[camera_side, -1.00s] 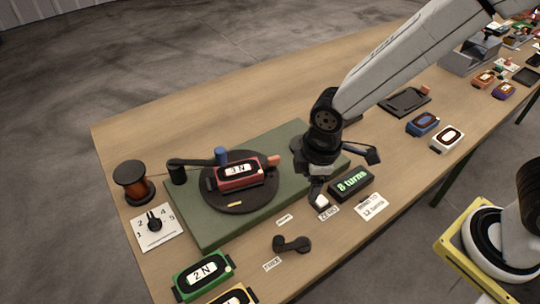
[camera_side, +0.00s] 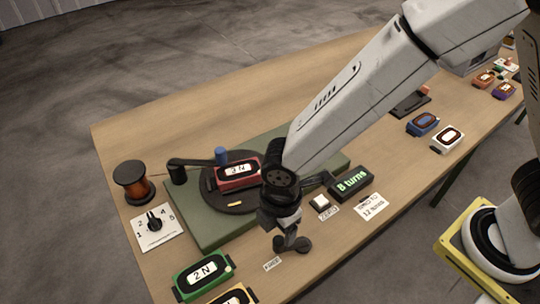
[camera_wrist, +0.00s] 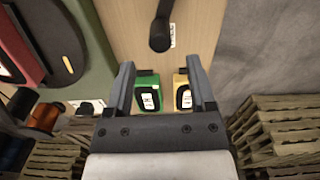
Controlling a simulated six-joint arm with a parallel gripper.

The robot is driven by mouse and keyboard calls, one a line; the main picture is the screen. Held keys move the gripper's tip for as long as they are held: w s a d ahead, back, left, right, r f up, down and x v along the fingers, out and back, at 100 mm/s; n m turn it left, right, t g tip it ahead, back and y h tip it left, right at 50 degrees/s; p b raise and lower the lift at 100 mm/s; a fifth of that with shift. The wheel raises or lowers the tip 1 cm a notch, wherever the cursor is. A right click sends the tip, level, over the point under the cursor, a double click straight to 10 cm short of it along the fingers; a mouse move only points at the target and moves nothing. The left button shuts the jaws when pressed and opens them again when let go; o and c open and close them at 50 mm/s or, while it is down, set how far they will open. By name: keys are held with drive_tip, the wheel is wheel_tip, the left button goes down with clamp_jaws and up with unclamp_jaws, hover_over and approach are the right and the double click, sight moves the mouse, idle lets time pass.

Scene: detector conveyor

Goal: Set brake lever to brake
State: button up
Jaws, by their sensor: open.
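The black brake lever (camera_side: 300,244) lies on the bench at the front of the green base, with its arm pointing left toward the label reading FREE (camera_side: 272,264). The lever also shows at the top of the wrist view (camera_wrist: 160,36), ahead of my fingertips. My gripper (camera_side: 284,228) hangs just above and behind the lever and partly covers it in the side view. In the wrist view my gripper (camera_wrist: 160,68) is open with nothing between the fingers. The label on the lever's other side is hidden behind my gripper.
A turntable (camera_side: 214,196) carries a red 3 N block (camera_side: 238,174) on the green base (camera_side: 205,232). A white button (camera_side: 320,202) and an "8 turns" display (camera_side: 351,184) stand to the right. A green 2 N block (camera_side: 203,273) and a yellow block (camera_side: 232,298) lie front left.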

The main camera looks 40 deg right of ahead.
sight(279, 239)
drive_tip(key=shift+f, duration=3.3)
drive_tip(key=shift+c, duration=0.2)
clamp_jaws()
